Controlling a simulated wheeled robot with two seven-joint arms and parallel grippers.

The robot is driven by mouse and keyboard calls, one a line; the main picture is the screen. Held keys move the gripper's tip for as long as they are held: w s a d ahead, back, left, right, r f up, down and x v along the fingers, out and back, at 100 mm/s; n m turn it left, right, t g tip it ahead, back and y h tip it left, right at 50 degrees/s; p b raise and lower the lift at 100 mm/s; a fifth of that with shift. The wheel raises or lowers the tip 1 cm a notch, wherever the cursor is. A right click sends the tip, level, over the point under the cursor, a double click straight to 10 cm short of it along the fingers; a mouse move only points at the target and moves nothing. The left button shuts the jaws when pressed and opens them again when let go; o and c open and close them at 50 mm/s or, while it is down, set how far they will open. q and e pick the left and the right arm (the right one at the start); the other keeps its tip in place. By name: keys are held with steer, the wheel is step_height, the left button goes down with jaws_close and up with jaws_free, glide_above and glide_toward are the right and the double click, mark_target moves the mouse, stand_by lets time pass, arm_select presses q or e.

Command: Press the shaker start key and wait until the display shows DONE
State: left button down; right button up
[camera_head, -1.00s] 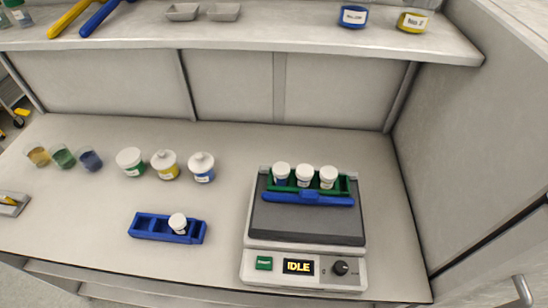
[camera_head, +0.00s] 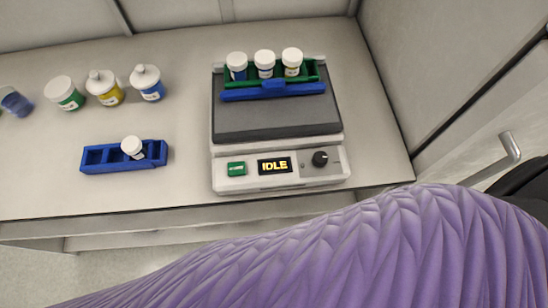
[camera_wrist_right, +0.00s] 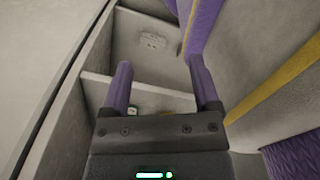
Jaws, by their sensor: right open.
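The shaker (camera_head: 280,150) stands on the bench in the head view. Its green start key (camera_head: 236,169) is at the left of the front panel, beside a display (camera_head: 275,165) that reads IDLE and a black knob (camera_head: 320,159). A green rack (camera_head: 314,70) on the shaker platform holds three white-capped vials behind a blue bar (camera_head: 273,91). My right gripper (camera_wrist_right: 164,82) shows in the right wrist view with its two purple fingers apart and nothing between them. My left gripper is not in view.
A blue rack (camera_head: 108,158) with one white-capped vial stands left of the shaker. Several bottles stand behind it, one being a blue-labelled bottle (camera_head: 148,84). A purple sleeve of my arm crosses the bottom of the head view. A wall closes the right side.

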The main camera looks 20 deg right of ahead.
steer(key=shift+c, duration=0.4)
jaws_close()
stand_by(1.5)
